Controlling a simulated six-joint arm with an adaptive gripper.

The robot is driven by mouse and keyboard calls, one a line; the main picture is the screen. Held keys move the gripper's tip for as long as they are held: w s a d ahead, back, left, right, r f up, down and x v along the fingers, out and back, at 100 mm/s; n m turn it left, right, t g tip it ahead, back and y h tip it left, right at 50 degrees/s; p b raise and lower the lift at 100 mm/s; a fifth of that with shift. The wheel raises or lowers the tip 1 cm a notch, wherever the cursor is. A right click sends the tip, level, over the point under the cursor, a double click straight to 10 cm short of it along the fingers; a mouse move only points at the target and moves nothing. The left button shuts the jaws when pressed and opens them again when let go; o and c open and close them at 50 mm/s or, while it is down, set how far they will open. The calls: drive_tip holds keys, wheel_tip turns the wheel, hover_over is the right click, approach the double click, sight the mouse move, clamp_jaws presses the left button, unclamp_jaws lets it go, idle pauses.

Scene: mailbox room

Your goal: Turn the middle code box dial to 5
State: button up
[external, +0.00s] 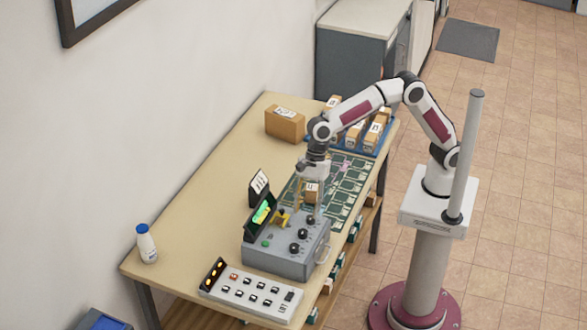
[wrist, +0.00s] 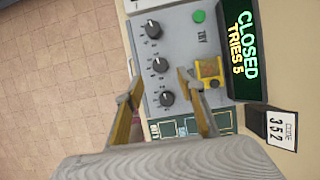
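The grey code box (external: 285,252) stands on the table with three black dials in a row. Its middle dial (external: 302,234) also shows in the wrist view (wrist: 160,65), between the other two dials; its numbers are too small to read. My gripper (external: 308,207) points down over the far end of the box. In the wrist view its fingers (wrist: 157,72) are spread apart, one on each side of the middle dial's image, with nothing gripped. I cannot tell their height above the dial. The display (wrist: 239,50) reads "CLOSED TRIES 5".
A card (wrist: 281,127) beside the display reads 352. A green TRY button (wrist: 199,16) and a yellow piece (wrist: 208,70) sit on the box. A button panel (external: 252,292) lies in front, a bottle (external: 146,244) at left. Parcels (external: 285,124) stand at the back.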

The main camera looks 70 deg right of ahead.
sight(303, 232)
drive_tip(key=shift+x, duration=3.75)
drive_tip(key=shift+c, duration=0.4)
drive_tip(key=c, duration=1)
